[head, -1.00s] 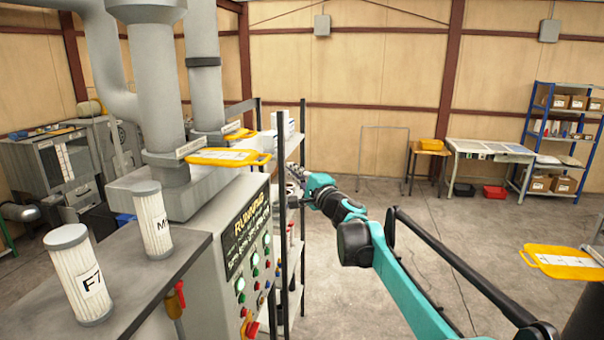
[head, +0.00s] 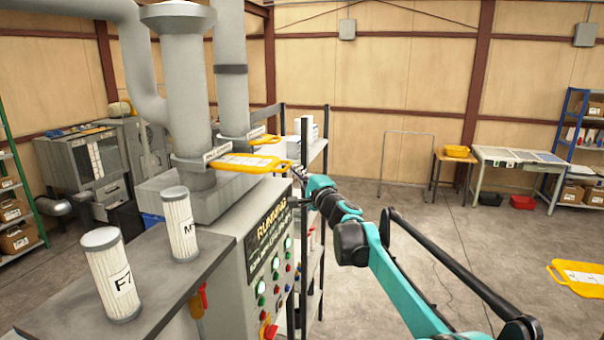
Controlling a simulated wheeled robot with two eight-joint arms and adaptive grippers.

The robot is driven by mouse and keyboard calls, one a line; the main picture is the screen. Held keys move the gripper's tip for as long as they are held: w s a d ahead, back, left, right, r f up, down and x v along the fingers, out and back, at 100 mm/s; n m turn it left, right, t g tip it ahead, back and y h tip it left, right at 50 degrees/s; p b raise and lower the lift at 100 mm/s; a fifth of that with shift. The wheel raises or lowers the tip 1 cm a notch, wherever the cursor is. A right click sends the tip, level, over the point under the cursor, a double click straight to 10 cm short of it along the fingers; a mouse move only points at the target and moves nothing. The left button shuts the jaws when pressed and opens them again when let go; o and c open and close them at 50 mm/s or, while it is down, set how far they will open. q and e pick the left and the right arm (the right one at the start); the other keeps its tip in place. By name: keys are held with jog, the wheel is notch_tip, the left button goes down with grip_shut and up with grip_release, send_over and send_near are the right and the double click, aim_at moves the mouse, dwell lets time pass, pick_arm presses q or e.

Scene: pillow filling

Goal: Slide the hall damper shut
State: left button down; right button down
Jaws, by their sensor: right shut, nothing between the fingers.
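Two yellow damper plates stick out of the grey ducts on the machine. The nearer damper plate (head: 238,161) is at the base of the front duct, pulled well out with its handle loop to the right. The farther damper plate (head: 262,138) is at the rear duct. Their labels are too small to read, so I cannot tell which is the hall damper. My right gripper (head: 297,172) is shut and empty, at the outer end of the nearer plate's handle. I cannot tell whether it touches. My left gripper is not in view.
Two white filter cartridges (head: 113,275) stand on the dark bench top at front left. The control panel (head: 270,245) faces right below the dampers. A black-framed shelf rack (head: 326,200) stands behind my gripper. Another yellow plate (head: 582,276) is at the right edge. Open floor lies right.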

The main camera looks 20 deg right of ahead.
aim_at(253, 167)
jog(key=w+a, duration=0.2)
jog(key=a, duration=0.1)
jog(key=w+a, duration=0.3)
jog(key=a, duration=0.1)
jog(key=w+a, duration=0.2)
jog(key=a, duration=0.2)
jog(key=shift+w, duration=0.15)
jog(key=shift+w+a, duration=0.35)
jog(key=shift+a, duration=0.15)
